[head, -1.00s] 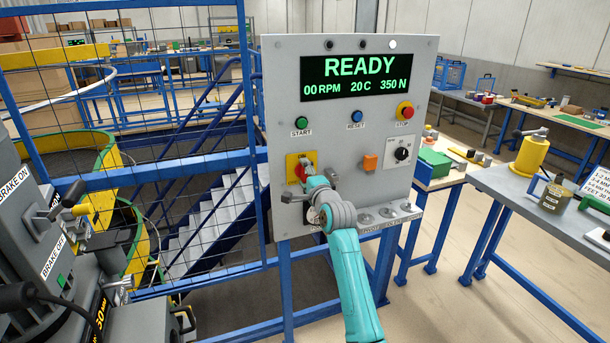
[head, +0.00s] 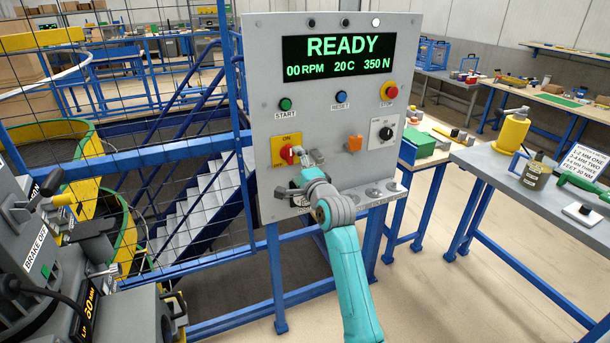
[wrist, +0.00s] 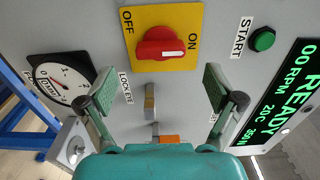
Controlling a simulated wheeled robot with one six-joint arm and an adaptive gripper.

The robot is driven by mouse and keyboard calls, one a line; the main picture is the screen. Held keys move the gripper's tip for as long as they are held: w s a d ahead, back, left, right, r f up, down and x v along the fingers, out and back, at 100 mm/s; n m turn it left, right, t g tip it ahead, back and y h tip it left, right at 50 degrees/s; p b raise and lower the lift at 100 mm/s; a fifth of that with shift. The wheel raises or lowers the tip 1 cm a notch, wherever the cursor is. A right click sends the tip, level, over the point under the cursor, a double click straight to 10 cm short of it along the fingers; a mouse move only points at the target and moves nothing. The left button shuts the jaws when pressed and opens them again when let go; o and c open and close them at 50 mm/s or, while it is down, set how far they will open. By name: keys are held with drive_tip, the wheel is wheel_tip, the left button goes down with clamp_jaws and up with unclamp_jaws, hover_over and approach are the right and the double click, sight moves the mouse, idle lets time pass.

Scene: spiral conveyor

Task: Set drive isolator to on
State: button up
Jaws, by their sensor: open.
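The drive isolator (head: 287,153) is a red rotary knob on a yellow plate, at the lower left of the grey control panel. In the wrist view the red knob (wrist: 158,49) lies sideways, with its white mark at the end beside the ON label. The OFF label is at the upper left of the plate there. My gripper (head: 299,174) is in front of the panel, just below and right of the knob. In the wrist view my gripper (wrist: 159,92) is open, with nothing between its fingers. The knob is beyond the fingertips, apparently untouched.
The display (head: 338,59) reads READY, 00 RPM. A gauge (wrist: 59,82) is beside the isolator. A mesh fence stands left.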

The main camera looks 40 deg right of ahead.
drive_tip(key=v, duration=0.6)
idle(0.4)
drive_tip(key=s+a+f+n+g+y, duration=0.1)
drive_tip(key=s+a+f+n, duration=0.4)
drive_tip(key=s+a+f, duration=0.55)
drive_tip(key=s+a+f+n+y, duration=0.1)
drive_tip(key=s+a+f+n, duration=0.4)
drive_tip(key=s+a+f, duration=0.55)
drive_tip(key=s+a+n+y, duration=0.1)
drive_tip(key=s+a+n, duration=0.1)
drive_tip(key=s, duration=0.8)
drive_tip(key=s+a+r+n+g+y, duration=0.1)
drive_tip(key=s+n, duration=0.4)
drive_tip(key=s, duration=0.5)
drive_tip(key=s+a+r+n+y, duration=0.1)
drive_tip(key=s+a+n, duration=0.2)
drive_tip(key=s, duration=0.7)
drive_tip(key=shift+s+n+g, duration=0.15)
drive_tip(key=shift+n+g, duration=0.15)
drive_tip(key=shift+n, duration=0.4)
drive_tip(key=shift+r, duration=0.15)
